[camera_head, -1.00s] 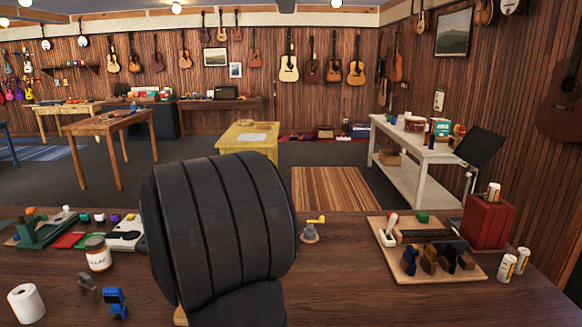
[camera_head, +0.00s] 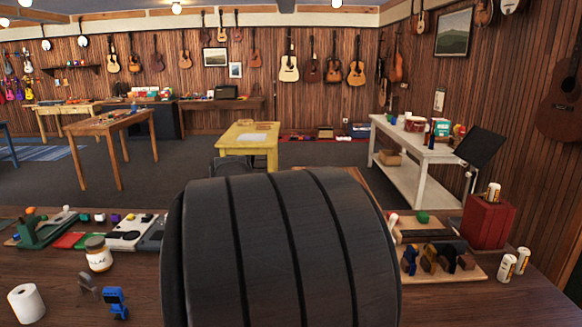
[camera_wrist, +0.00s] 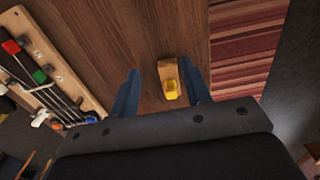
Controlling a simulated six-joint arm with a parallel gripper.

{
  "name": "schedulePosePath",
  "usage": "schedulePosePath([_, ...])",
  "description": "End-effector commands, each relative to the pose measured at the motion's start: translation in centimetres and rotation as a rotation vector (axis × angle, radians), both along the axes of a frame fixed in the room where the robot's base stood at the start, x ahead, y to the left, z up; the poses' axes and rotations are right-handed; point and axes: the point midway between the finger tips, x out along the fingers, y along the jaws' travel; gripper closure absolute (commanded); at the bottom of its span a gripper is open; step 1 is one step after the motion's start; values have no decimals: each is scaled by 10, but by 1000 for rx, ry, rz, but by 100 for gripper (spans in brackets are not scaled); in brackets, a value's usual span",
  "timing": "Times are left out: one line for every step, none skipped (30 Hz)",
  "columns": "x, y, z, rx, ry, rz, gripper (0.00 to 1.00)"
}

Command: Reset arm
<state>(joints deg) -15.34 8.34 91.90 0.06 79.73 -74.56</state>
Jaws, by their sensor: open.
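My gripper (camera_wrist: 162,92) shows in the wrist view with its two blue fingers spread wide. A small wooden block with a yellow top (camera_wrist: 170,80) appears between the fingers in that view, on the brown table (camera_wrist: 120,40). I cannot tell the gap in depth between it and the fingers. In the head view my dark arm link fills the lower middle and hides the gripper and this block.
A wooden board (camera_head: 478,272) with tools and small coloured pieces lies at the right, beside a red box (camera_head: 487,222). Two white cans (camera_head: 506,268) stand near it. At the left are a jar (camera_head: 98,254), a white roll (camera_head: 26,303) and a blue clamp (camera_head: 115,300).

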Motion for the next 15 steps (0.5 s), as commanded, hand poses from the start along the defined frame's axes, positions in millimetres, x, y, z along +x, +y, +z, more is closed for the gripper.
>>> schedulePosePath([8,8,-2,0,3,-4,56])
schedulePosePath([13,11,-2,0,2,-9,56])
schedulePosePath([18,16,-2,-1,3,-13,56])
schedulePosePath([22,19,-2,0,2,-17,56])
schedulePosePath([26,22,-2,0,2,-22,56])
schedulePosePath([31,26,-2,0,2,-27,56])
schedulePosePath([35,29,-2,0,1,-32,56])
schedulePosePath([39,32,-2,-1,2,-37,56])
schedulePosePath([44,37,-3,0,1,-42,56])
schedulePosePath([47,40,-3,0,1,-45,56])
schedulePosePath([51,44,-4,-1,1,-49,56])
schedulePosePath([56,48,-4,0,1,-56,56])
schedulePosePath([60,51,-5,-1,1,-59,56])
schedulePosePath([64,54,-5,-1,1,-63,56])
schedulePosePath([68,59,-6,-1,1,-70,56])
